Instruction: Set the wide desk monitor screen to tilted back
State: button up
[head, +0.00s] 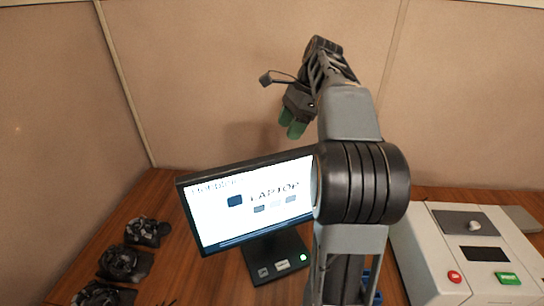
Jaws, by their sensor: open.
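The wide desk monitor (218,205) stands on the wooden desk left of my arm. Its lit white screen faces me and shows the word LAPTOP and several small boxes. Its dark base (262,277) has small labels and a glowing green button. My arm hides the right edge of the screen. The exact tilt of the screen is hard to judge from this view. My gripper (292,127), with green fingertips, is above the monitor's top edge and apart from it, pointing down. It is open and I see nothing between its fingers.
Several dark coiled items (124,262) lie on the desk at the left. A white device (435,262) with a red button, a green button and a dark display stands at the right. Beige partition walls (220,70) close off the back and left of the desk.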

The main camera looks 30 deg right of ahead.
aim_at(274, 156)
jog(key=x, duration=1.1)
jog(key=shift+b, duration=0.3)
jog(key=shift+w+r, duration=0.15)
grip_shut()
